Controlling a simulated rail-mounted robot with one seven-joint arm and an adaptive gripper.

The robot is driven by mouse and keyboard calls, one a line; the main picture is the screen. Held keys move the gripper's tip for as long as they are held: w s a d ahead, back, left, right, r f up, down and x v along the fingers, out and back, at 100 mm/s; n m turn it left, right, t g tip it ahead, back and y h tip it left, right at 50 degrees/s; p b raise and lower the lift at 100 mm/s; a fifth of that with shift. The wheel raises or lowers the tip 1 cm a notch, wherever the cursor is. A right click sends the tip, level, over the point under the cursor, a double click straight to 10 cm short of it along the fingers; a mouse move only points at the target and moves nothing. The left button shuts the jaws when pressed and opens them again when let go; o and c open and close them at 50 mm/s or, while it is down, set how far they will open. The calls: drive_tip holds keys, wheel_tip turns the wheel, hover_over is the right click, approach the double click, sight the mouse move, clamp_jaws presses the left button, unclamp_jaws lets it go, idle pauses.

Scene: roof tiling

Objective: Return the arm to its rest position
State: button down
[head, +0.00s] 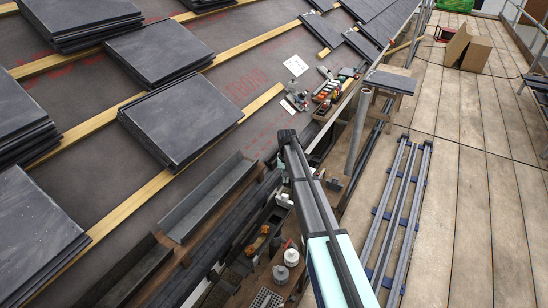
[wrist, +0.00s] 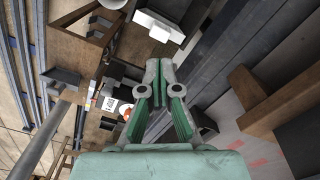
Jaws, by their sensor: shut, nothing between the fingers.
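In the head view my arm (head: 318,222) reaches from the bottom edge up over the eaves. The gripper itself cannot be made out there.
Stacks of dark slates (head: 180,128) lie on the battened roof at left. Small tools and parts (head: 325,90) sit near the eaves. Grey rails (head: 402,205) lie on the plank walkway (head: 478,190), which is mostly clear. An open cardboard box (head: 468,50) stands farther back.

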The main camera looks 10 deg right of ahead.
drive_tip(key=s+f+n, duration=0.1)
drive_tip(key=s+f, duration=0.2)
drive_tip(key=s, duration=3.7)
drive_tip(key=s+f+g+p, duration=0.3)
drive_tip(key=s+f+p, duration=0.15)
drive_tip(key=s, duration=0.95)
drive_tip(key=s+f+g+p, duration=0.4)
drive_tip(key=s+p, duration=0.1)
drive_tip(key=s, duration=0.8)
drive_tip(key=s+f+g+b, duration=0.2)
drive_tip(key=s+f+b, duration=0.2)
drive_tip(key=f+b, duration=1.1)
drive_tip(key=b, duration=0.2)
drive_tip(key=shift+f+b, duration=0.15)
drive_tip(key=shift+b, duration=0.25)
drive_tip(key=shift+a, duration=0.1)
drive_tip(key=w+r+t+p, duration=0.2)
drive_tip(key=w+r+p, duration=0.1)
drive_tip(key=r+p, duration=1.2)
drive_tip(key=p, duration=0.3)
drive_tip(key=shift+r, duration=0.2)
